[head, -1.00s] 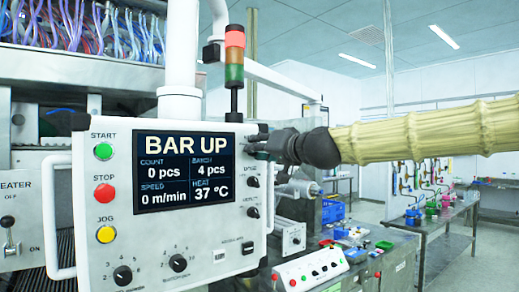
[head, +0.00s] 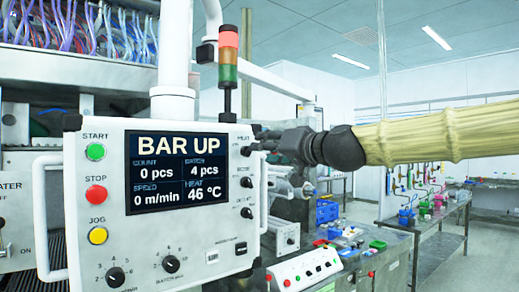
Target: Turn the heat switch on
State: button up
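The white control panel (head: 200,262) stands at the left, its screen (head: 182,172) reading BAR UP and HEAT 46 °C. The small black heat switch (head: 246,151) sits at the panel's upper right under the label HEAT. Its exact setting is too small to read. My gripper (head: 262,140) is dark and comes in from the right, with its fingertips just right of the heat switch, by the panel's edge. A small gap seems to lie between them, though contact is hard to judge. Whether the fingers are open or shut is unclear.
Two more black switches (head: 246,183) sit below the heat switch. A white handle (head: 264,195) runs along the panel's right edge. A signal tower (head: 229,68) is lit red above. A heater lever (head: 3,240) is cut off at the left. A cluttered bench (head: 372,262) stands at the right.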

jog(key=shift+v, duration=2.8)
